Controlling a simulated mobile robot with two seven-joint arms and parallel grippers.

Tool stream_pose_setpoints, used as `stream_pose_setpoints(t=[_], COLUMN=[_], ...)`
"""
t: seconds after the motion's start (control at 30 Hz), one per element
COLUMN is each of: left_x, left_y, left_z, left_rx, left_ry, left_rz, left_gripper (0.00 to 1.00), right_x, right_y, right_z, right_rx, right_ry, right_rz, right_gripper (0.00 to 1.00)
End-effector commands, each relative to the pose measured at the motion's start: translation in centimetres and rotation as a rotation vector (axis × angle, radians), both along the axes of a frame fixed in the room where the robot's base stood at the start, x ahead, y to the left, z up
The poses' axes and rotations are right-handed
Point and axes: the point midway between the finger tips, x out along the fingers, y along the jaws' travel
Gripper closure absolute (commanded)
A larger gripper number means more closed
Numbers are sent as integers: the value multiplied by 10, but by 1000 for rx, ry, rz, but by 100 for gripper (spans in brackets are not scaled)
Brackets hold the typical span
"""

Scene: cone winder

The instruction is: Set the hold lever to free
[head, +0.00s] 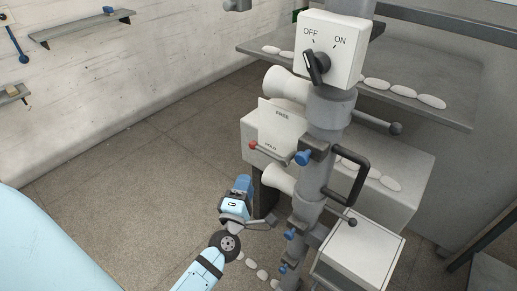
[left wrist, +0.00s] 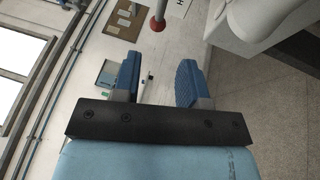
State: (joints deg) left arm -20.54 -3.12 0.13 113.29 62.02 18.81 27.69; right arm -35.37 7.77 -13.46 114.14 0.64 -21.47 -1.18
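The hold lever, with a red knob (head: 252,145), sticks out to the left from the machine column. Behind it is a white plate (head: 280,125) marked FREE at the top and HOLD at the bottom; the lever lies near the HOLD mark. My left gripper (head: 241,184) is below the red knob, apart from it, fingers pointing up. In the left wrist view, its two blue fingers (left wrist: 158,82) are spread with nothing between them. The red knob (left wrist: 158,23) shows beyond the fingertips there, at the top. My right gripper is in neither view.
A white switch box (head: 331,50) marked OFF and ON tops the column. A white cone (head: 286,84) and a lower cone (head: 278,179) stick out near the lever. A dark looped handle (head: 357,177) is on the right. Open floor (head: 130,180) lies to the left.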

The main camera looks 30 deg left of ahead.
Motion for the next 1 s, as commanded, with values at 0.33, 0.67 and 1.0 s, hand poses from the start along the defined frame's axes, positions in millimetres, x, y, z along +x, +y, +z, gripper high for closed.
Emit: stream_pose_setpoints(t=[0.33, 0.67, 1.0], left_x=[61, 113, 124], left_y=[19, 37, 41], left_z=[15, 23, 24], left_rx=[2, 4, 3], left_ry=[-1, 2, 3], left_rz=[-2, -2, -3], left_gripper=[61, 61, 61], right_x=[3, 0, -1], right_y=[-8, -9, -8], right_z=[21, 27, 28], right_rx=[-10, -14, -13], right_ry=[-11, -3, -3], right_rz=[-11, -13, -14], right_gripper=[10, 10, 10])
